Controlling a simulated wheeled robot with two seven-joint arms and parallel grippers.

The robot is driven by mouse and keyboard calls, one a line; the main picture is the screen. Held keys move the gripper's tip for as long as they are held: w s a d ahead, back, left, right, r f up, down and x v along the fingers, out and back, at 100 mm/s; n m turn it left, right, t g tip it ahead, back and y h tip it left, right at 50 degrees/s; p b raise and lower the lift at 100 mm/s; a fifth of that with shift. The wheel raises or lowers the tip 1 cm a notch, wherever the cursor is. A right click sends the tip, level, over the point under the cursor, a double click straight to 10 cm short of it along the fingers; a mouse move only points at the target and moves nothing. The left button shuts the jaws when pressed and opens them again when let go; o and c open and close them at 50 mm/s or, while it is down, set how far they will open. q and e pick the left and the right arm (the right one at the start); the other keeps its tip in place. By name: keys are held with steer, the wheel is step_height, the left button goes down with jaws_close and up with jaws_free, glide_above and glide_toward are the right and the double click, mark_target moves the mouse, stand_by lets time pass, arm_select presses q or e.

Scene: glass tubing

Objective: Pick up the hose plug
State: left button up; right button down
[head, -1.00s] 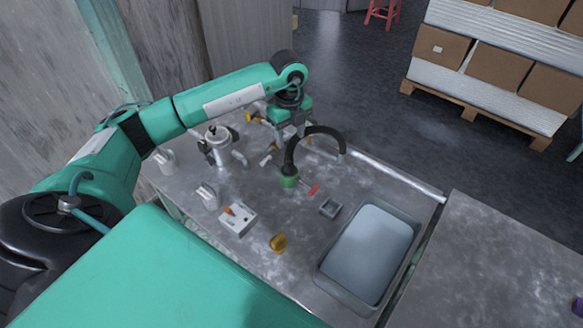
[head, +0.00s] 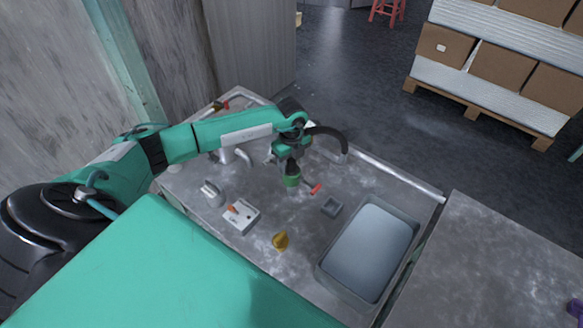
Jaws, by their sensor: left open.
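I cannot tell for sure which piece is the hose plug; the green-ended fitting lies closest to my gripper. My left gripper (head: 287,166) is open, pointing down just above or beside this fitting. The gripper and wrist hide the lower part of the hose, and I cannot tell whether the fingers touch it. A small red piece (head: 315,189) lies just right of the fitting. My right gripper is not in view.
A white box with an orange knob (head: 241,216), a yellow piece (head: 280,241), a small grey square holder (head: 331,207) and a large grey tray (head: 324,274) are on the table (head: 200,224). A grey-white clamp-like piece (head: 212,193) stands at left. My arm covers the back left.

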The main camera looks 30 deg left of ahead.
arm_select(q)
steer(key=shift+f, duration=0.25)
steer(key=c, duration=0.8)
steer(key=shift+o, duration=0.2)
steer(key=shift+r, duration=0.15)
